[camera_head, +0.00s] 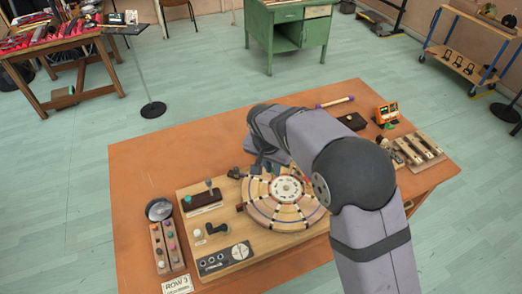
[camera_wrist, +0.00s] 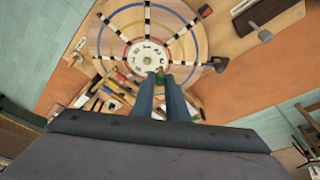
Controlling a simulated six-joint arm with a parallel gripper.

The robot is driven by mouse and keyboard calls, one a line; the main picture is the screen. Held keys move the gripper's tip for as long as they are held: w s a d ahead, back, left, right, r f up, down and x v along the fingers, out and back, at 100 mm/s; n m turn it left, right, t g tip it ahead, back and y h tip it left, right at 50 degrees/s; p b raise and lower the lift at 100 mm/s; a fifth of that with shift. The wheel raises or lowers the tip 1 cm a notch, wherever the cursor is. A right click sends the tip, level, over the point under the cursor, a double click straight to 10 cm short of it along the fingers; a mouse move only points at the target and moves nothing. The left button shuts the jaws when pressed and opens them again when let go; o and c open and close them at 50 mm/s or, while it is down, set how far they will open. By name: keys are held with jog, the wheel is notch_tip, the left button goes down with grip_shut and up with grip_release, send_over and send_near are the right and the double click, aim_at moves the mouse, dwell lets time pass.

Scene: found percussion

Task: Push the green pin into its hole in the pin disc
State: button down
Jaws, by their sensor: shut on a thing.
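The pin disc (camera_head: 261,208) is a round wooden wheel with coloured rings, black-and-white radial strips and a pale marked hub. It lies on a wooden board and also fills the upper part of the wrist view (camera_wrist: 118,32). My gripper (camera_wrist: 161,79) is shut on the green pin (camera_wrist: 160,73), of which only a small green part shows between the fingertips. In the wrist view the pin appears near the lower edge of the hub. I cannot tell whether it touches the disc. My arm hides part of the disc in the head view.
The board (camera_head: 190,243) also carries a lever block (camera_head: 203,200), small knobs and a dark dial panel (camera_head: 226,259). A row of coloured knobs (camera_head: 163,246) stands left. A dark box (camera_head: 352,121), an orange device (camera_head: 387,114) and wooden bars (camera_head: 418,150) lie at the right. The table's left rear is clear.

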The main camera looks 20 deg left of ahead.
jog(key=shift+w+a+f+m, duration=0.1)
jog(key=shift+a+f+m, duration=0.15)
jog(key=shift+f, duration=0.6)
jog(key=shift+a+f+m, duration=0.15)
jog(key=shift+f+m, duration=0.2)
jog(key=shift+f, duration=0.45)
jog(key=shift+f+b, duration=2.45)
jog(key=shift+f, duration=0.45)
jog(key=shift+f+b, duration=1.35)
jog(key=shift+f, duration=0.2)
jog(key=c, duration=1.7)
grip_release()
